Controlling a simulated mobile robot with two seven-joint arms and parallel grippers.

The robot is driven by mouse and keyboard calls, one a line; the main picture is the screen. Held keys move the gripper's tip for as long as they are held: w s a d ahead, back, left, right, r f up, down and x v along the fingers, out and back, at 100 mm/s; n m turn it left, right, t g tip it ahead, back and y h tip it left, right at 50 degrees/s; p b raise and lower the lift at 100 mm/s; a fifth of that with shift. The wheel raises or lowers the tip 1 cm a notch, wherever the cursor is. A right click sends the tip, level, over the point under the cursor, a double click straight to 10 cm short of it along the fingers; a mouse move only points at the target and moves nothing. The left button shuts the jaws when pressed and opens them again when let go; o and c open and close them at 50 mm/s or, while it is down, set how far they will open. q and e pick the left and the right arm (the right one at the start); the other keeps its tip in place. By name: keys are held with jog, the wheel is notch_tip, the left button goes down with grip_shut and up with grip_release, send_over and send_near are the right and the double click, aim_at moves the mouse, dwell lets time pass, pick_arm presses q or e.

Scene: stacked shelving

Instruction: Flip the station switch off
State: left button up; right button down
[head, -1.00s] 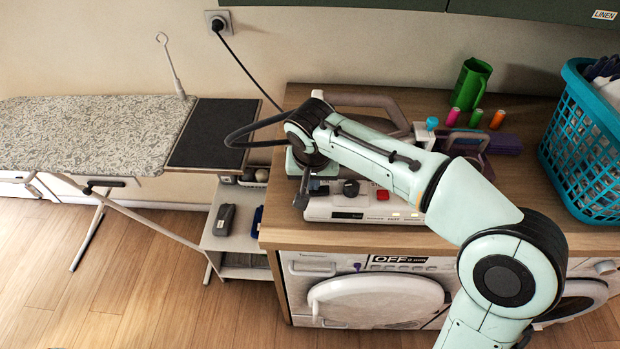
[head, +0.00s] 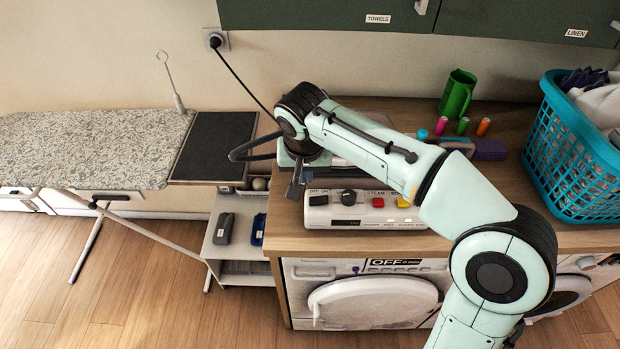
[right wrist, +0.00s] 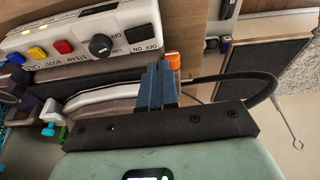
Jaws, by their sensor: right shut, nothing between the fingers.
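The station is a white control panel (head: 390,215) on the wooden counter, with a black knob (head: 348,197) and red and yellow buttons. Its black switch (head: 318,199), beside an OFF label, is at the panel's left end. The switch shows in the right wrist view (right wrist: 142,30) too, where the panel appears upside down. Part of the station behind the panel is hidden by my right arm. My left gripper is not in view.
A blue basket (head: 570,150) of laundry stands on the counter at right, with a green mug (head: 457,94) and small colored spools behind. An ironing board (head: 90,150) is at left. A power cord (head: 240,80) hangs from the wall socket. Washers are below the counter.

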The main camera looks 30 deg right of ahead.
notch_tip(320, 180, up, 6)
jog(key=a+p, duration=0.1)
jog(key=a, duration=0.1)
jog(key=shift+s, duration=0.4)
jog(key=shift+f, duration=0.1)
